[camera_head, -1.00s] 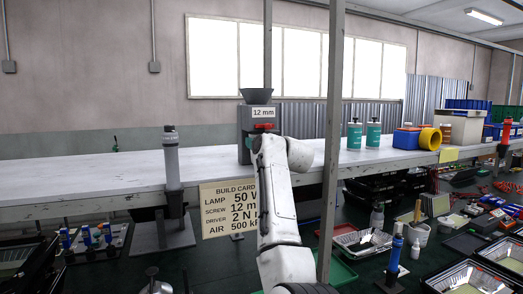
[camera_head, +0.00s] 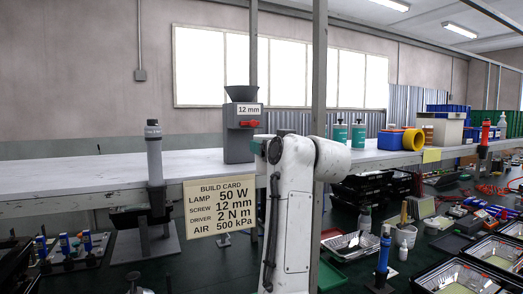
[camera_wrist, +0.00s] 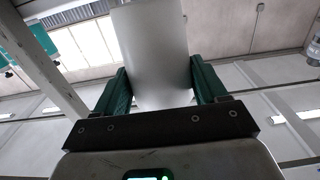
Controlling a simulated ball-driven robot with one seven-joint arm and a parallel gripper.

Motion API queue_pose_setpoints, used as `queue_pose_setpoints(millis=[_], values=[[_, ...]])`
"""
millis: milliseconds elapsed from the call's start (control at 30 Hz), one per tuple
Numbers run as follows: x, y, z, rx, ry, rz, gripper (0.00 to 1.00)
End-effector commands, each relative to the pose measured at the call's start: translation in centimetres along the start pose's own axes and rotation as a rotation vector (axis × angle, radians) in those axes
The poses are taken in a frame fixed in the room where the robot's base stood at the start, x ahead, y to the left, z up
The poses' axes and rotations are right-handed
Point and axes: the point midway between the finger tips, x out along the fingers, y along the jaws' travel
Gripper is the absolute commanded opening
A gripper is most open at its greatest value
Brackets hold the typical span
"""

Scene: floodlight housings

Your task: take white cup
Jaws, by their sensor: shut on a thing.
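The white cup (camera_wrist: 150,45) fills the upper middle of the wrist view, pale and smooth, its far end cut off by the top of the picture. My gripper (camera_wrist: 161,86) is shut on it, with one green finger pad on each side. In the head view my white arm rises in the middle in front of the bench, and the cup cannot be made out there.
A grey 12 mm screw dispenser (camera_head: 240,125) stands on the long white bench (camera_head: 75,172) behind my arm. A build card (camera_head: 222,206) hangs at its front edge. A metal post (camera_head: 319,90) rises just right of my arm. Teal bottles (camera_head: 340,135) stand farther right.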

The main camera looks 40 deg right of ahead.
Motion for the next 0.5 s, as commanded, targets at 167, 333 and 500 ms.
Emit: queue_pose_setpoints(millis=[167, 333, 500], values=[[-1.8, 0.0, 0.0, -0.001, 0.001, 0.0, 0.38], [-2.4, 0.0, -0.2, -0.001, 0.0, 0.0, 0.38], [-2.4, 0.1, -0.4, -0.001, -0.001, 0.001, 0.38]])
